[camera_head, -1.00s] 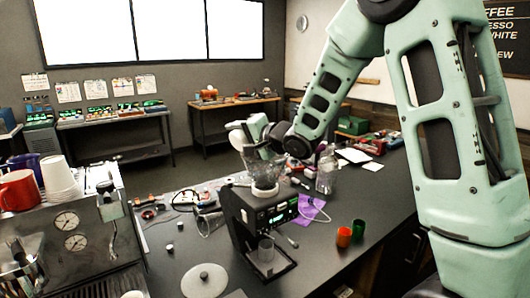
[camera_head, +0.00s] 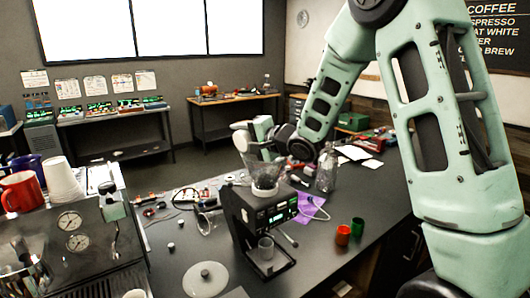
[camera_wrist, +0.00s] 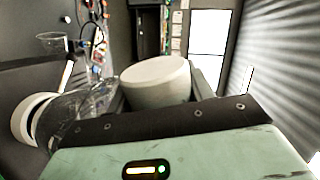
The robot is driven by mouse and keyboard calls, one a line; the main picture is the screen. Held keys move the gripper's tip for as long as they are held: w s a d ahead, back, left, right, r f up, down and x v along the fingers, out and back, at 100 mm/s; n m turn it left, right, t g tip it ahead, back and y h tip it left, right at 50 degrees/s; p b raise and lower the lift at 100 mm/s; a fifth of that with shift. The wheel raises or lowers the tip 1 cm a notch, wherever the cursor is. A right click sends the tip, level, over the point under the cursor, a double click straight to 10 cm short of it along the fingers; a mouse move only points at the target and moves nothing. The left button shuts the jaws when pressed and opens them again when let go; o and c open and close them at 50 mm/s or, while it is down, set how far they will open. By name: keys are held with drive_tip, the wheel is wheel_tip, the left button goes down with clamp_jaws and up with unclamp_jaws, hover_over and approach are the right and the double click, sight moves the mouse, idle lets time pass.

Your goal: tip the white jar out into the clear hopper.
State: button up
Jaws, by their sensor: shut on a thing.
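My gripper (camera_head: 250,137) is shut on the white jar (camera_head: 241,139), just above and behind the clear hopper (camera_head: 265,172). In the wrist view the jar (camera_wrist: 156,82) sits between the fingers, with a pale, smooth round end facing the camera. The jar's mouth and contents are not visible, and I cannot tell its exact tilt. The hopper stands on top of the black grinder (camera_head: 262,222); something greyish shows low inside it. In the wrist view a clear vessel, likely the hopper (camera_wrist: 85,103), is left of the jar, partly behind the gripper body.
A clear bottle (camera_head: 327,170) stands right of the hopper on the dark counter. Red (camera_head: 343,235) and green (camera_head: 358,227) cups stand at the front right. The espresso machine (camera_head: 75,240) fills the lower left.

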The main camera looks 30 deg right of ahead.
drive_tip(key=shift+d+p, duration=0.25)
drive_tip(key=shift+p, duration=0.05)
drive_tip(key=shift+w+d+r+m+y+p, duration=0.15)
drive_tip(key=shift+r+m+p, duration=0.1)
drive_tip(key=shift+m+p, duration=0.6)
drive_tip(key=shift+s+d+r+m+y+p, duration=0.15)
drive_tip(key=shift+m+p, duration=0.3)
drive_tip(key=shift+p, duration=0.8)
drive_tip(key=shift+w+d+r+m+t+y, duration=0.15)
drive_tip(key=shift+d+r+m+t+y, duration=0.25)
drive_tip(key=shift+m, duration=0.7)
drive_tip(key=shift+d+f+m, duration=0.3)
drive_tip(key=shift+f+m, duration=0.1)
drive_tip(key=shift+m, duration=0.4)
idle(0.5)
drive_tip(key=shift+w+d+r+m+y, duration=0.15)
drive_tip(key=shift+d+m, duration=0.1)
drive_tip(key=shift+m, duration=0.3)
drive_tip(key=shift+d+r+m+y, duration=0.1)
drive_tip(key=shift+d+m+y, duration=0.1)
drive_tip(key=shift+m, duration=0.35)
idle(1.3)
